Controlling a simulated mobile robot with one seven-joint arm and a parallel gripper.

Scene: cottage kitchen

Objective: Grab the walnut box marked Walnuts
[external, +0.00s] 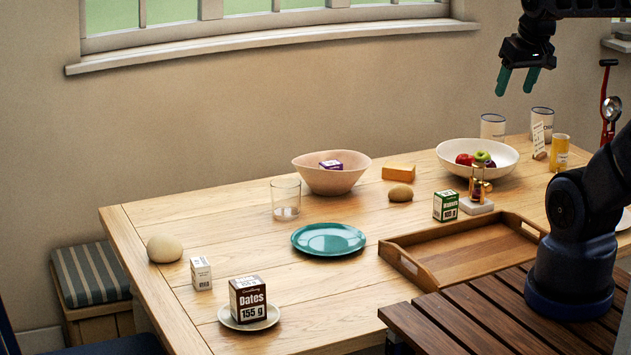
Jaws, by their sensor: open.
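A small green and white box (445,206) stands upright on the wooden table, right of centre, just behind the wooden tray. Its small lettering looks like Walnuts, though it is hard to read at this size. My gripper (516,86) is at the upper right, high above the table, with its two green fingers pointing down, apart and empty. It is well above the green box and to its right in the picture.
A small brass-coloured object on a white base (476,207) stands close right of the green box. A fruit bowl (447,152) is behind it, a wooden tray (420,272) in front. Bread (400,194), a teal plate (328,239) and a Dates box (248,299) lie further left.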

